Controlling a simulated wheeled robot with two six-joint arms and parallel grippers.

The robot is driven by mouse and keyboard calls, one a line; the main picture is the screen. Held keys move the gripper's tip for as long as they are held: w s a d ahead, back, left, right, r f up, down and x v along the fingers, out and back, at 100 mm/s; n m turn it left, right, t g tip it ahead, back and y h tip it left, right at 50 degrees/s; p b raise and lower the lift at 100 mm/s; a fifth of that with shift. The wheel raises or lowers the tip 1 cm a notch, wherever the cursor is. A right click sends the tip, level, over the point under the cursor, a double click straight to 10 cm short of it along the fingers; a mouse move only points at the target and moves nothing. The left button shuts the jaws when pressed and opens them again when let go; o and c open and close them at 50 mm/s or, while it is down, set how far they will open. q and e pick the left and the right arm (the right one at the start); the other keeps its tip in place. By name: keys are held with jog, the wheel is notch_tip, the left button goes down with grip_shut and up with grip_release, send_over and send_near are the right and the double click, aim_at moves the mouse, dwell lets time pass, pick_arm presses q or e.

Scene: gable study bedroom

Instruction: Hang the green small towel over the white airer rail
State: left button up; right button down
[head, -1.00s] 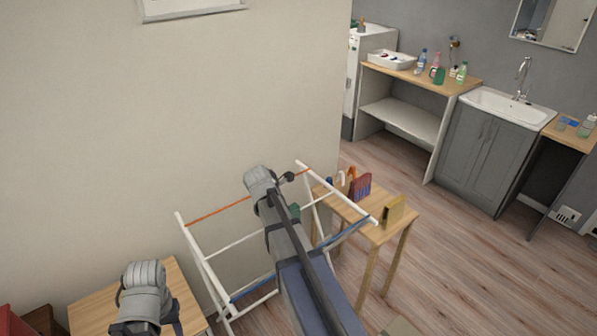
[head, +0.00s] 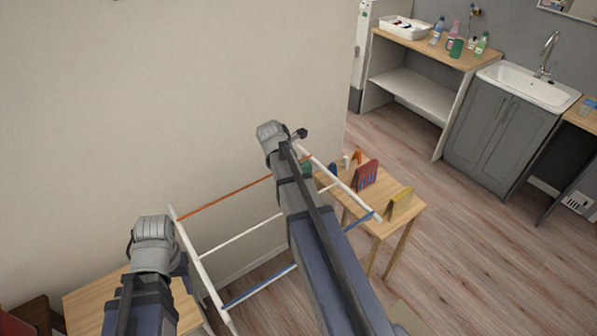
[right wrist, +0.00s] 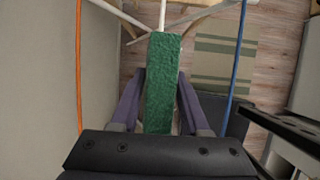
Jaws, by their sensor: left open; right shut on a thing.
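The green small towel (right wrist: 160,80) is a long folded strip between the fingers of my right gripper (right wrist: 158,92) in the right wrist view. Only a small green patch (head: 307,167) of it shows in the head view, beside my right arm. The middle white airer rail (head: 240,240) runs between an orange rail and a blue rail. In the right wrist view this white rail (right wrist: 163,14) lines up with the towel's far end; I cannot tell whether they touch. My left gripper (head: 182,265) is empty at the lower left, its open fingers mostly hidden by the wrist.
The airer's white frame (head: 200,265) stands close to the wall. A small wooden table (head: 385,228) with books and small items is right of it. Another wooden table (head: 85,300) is under my left arm. Grey sink cabinet (head: 500,140) stands far right; the floor between is clear.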

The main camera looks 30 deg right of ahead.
notch_tip(320, 180, down, 16)
jog(key=b, duration=1.6)
jog(key=shift+f, duration=0.25)
jog(key=shift+c, duration=1.6)
grip_release()
jog(key=p+v, duration=0.6)
jog(key=v, duration=0.1)
jog(key=shift+d+r, duration=0.1)
jog(key=shift+r+p, duration=0.4)
jog(key=shift+p, duration=0.1)
jog(key=shift+f, duration=0.1)
